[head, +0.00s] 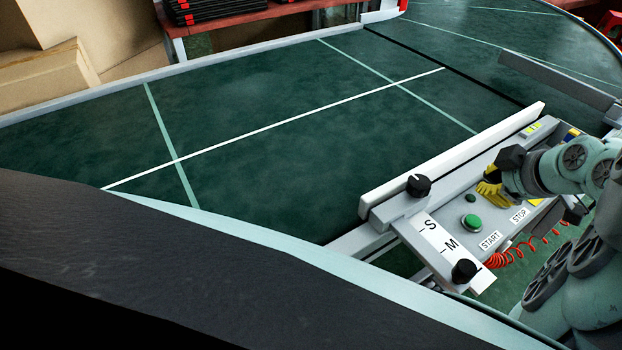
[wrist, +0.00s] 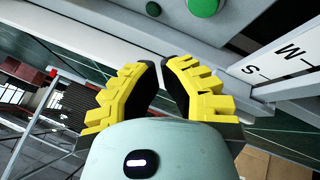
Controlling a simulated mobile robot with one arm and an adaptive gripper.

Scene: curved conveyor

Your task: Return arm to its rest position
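My gripper (head: 489,192) is at the right in the head view, over the grey control panel (head: 447,213) beside the conveyor. Its two yellow fingers also show in the wrist view (wrist: 161,62), with a narrow gap between their tips and nothing held there. The green START button (head: 471,222) lies a little in front of the gripper in the head view. In the wrist view the green button (wrist: 203,5) is beyond the fingertips. My arm hides part of the panel near the STOP label (head: 519,215).
The green conveyor belt (head: 280,110) is empty. A white rail (head: 455,160) runs along the panel, which has black knobs (head: 418,185). A red coiled cable (head: 520,255) hangs below. Cardboard boxes (head: 45,80) and a red table (head: 230,20) with black trays (head: 200,10) stand behind.

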